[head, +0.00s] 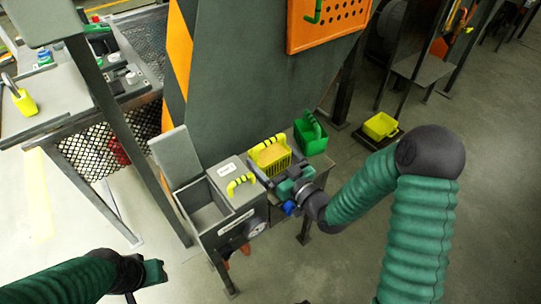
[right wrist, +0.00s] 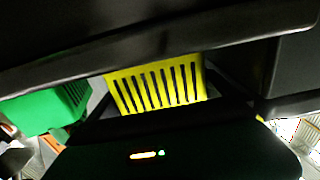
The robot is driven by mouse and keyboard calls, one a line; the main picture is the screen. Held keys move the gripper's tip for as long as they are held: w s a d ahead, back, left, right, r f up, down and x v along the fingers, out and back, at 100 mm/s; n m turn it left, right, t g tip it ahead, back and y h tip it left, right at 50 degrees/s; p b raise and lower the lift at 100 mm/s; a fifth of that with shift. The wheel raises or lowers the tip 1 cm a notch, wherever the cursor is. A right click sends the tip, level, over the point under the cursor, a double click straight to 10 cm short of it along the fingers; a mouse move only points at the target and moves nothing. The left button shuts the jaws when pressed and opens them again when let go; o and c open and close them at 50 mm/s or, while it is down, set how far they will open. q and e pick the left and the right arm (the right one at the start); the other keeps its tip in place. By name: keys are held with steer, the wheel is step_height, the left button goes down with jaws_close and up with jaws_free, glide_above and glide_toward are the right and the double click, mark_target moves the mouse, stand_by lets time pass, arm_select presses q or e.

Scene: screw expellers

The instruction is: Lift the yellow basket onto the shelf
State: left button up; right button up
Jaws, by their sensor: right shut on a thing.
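The yellow basket (head: 270,158), slotted and with tan contents, is at the middle, beside a green basket (head: 310,138). It appears level at the small shelf (head: 322,168); I cannot tell whether it rests on it or is just above. My right gripper (head: 290,186) is shut on the near side of the yellow basket. In the right wrist view the yellow slotted wall (right wrist: 155,85) shows between the dark fingers, which hide its edges. My left gripper (head: 152,273) is low at the left, away from the basket; its jaw opening is unclear.
A grey machine box (head: 228,205) with a yellow handle stands just left of the basket. A tall dark panel (head: 262,85) rises behind. Another yellow container (head: 380,125) sits on a low black platform at the right. Open floor lies in front.

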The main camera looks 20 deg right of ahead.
steer(key=shift+f+b, duration=0.45)
steer(key=shift+f, duration=0.2)
steer(key=o, duration=1.3)
